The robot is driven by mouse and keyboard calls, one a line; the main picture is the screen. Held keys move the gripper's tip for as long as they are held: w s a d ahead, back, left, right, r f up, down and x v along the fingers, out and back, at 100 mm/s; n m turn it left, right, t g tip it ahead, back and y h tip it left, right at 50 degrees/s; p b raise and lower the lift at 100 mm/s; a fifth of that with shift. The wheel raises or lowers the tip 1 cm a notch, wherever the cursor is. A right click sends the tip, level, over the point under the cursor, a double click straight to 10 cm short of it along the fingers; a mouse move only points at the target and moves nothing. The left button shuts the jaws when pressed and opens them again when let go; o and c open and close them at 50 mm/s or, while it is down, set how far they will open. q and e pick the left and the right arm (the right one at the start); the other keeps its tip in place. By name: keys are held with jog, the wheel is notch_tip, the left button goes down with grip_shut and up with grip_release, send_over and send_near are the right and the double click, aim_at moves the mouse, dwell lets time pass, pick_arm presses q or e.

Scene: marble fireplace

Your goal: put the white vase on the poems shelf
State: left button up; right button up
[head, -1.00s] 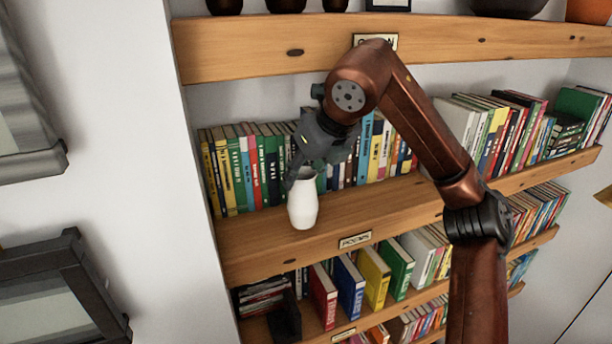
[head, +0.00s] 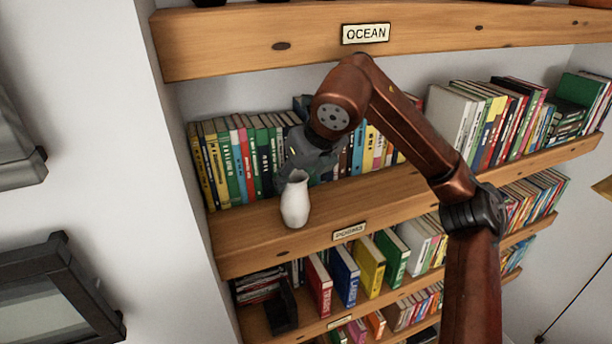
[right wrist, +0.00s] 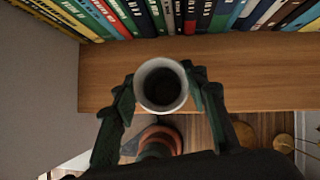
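The white vase (head: 295,202) stands upright over the front left part of the wooden poems shelf (head: 395,195), whose front carries a small POEMS plate (head: 349,232). I cannot tell whether its base touches the board. My right gripper (head: 297,172) reaches in at the vase's upper part. In the right wrist view I look down into the vase's round mouth (right wrist: 161,85). The right gripper's dark fingers (right wrist: 162,92) lie close against both its sides, shut on it. My left gripper is not in view.
A row of books (head: 235,160) stands behind the vase. The OCEAN shelf (head: 230,42) runs above the arm. A lower shelf (head: 325,325) holds more books and a dark bookend (head: 283,312). Bare board lies right of the vase. A white wall (head: 110,130) borders the left.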

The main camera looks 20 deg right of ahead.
jog(key=o, duration=0.3)
jog(key=shift+s+a, duration=0.15)
jog(key=shift+a, duration=0.1)
jog(key=shift+d+r, duration=0.1)
jog(key=shift+r, duration=0.1)
jog(key=shift+s+d+r, duration=0.1)
jog(key=shift+r, duration=0.15)
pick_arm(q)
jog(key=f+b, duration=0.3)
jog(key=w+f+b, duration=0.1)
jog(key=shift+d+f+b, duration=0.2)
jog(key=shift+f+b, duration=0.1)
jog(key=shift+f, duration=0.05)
pick_arm(e)
jog(key=s+d+r, duration=0.1)
jog(key=s, duration=0.6)
jog(key=s+d+r, duration=0.1)
jog(key=s+r, duration=0.1)
jog(key=s, duration=0.5)
jog(key=shift+s+r, duration=0.15)
jog(key=shift+r, duration=0.15)
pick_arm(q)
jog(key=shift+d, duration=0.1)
pick_arm(e)
jog(key=shift+d, duration=0.2)
jog(key=shift+a, duration=0.1)
